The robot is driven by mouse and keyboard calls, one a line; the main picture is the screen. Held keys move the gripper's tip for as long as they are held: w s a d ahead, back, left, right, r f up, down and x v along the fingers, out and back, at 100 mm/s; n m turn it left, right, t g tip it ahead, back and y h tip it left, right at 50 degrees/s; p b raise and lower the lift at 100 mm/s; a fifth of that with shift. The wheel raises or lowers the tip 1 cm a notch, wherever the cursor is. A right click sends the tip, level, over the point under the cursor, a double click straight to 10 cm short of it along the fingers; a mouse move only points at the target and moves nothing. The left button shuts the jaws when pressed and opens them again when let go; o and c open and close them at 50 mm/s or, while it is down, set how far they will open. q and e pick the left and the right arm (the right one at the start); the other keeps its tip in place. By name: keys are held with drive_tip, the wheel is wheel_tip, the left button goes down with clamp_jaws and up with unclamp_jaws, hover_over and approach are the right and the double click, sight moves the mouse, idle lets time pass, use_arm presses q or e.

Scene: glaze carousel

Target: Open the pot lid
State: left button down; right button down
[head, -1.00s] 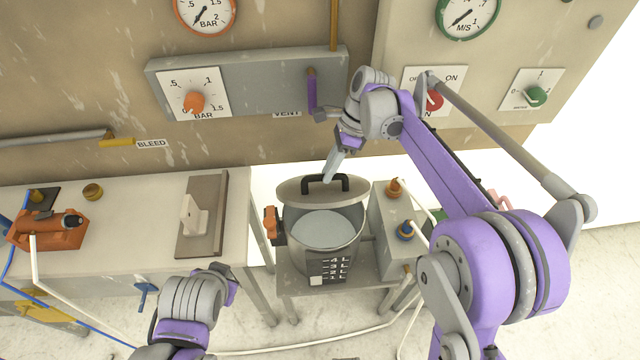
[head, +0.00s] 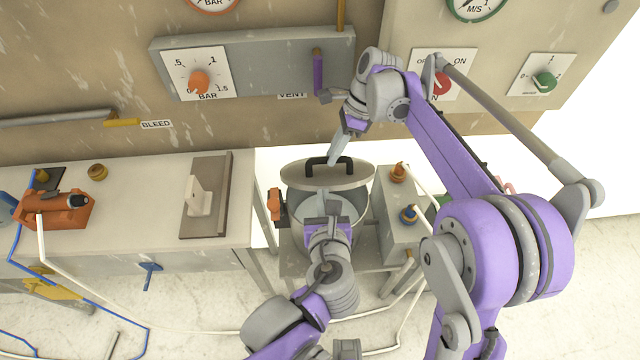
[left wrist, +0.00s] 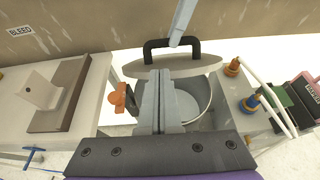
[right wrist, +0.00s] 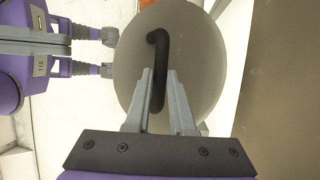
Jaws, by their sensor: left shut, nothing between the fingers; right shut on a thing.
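The pot (head: 300,230) stands on a low stand with its mouth partly uncovered. Its round grey lid (head: 352,178) is raised and tilted at the back of the pot. The lid has a black handle (head: 345,163), which also shows in the left wrist view (left wrist: 150,50). My right gripper (head: 333,158) is shut on the handle; in the right wrist view its fingers (right wrist: 160,85) straddle it. My left gripper (head: 325,200) is shut and empty, over the front of the pot, below the lid in the picture. Its fingers (left wrist: 158,85) touch each other and hide part of the pot's mouth.
An orange clamp-like part (head: 275,203) is at the pot's left side. A grey box (head: 393,215) with orange and blue knobs stands close at its right. A white workbench (head: 120,200) is at the left. The panel wall rises behind.

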sight(318, 163)
use_arm(q)
drive_tip(key=x, duration=0.9)
drive_tip(key=shift+w+f, duration=0.1)
drive_tip(key=shift+w, duration=0.1)
use_arm(e)
drive_tip(key=shift+w+d+f, duration=0.1)
drive_tip(key=shift+w+f, duration=0.05)
drive_tip(key=shift+w, duration=0.05)
use_arm(q)
drive_tip(key=shift+w+r, duration=0.5)
drive_tip(key=shift+r, duration=0.05)
drive_tip(key=shift+w+a, duration=0.1)
use_arm(e)
drive_tip(key=c, duration=0.8)
unclamp_jaws()
drive_tip(key=shift+o, duration=0.2)
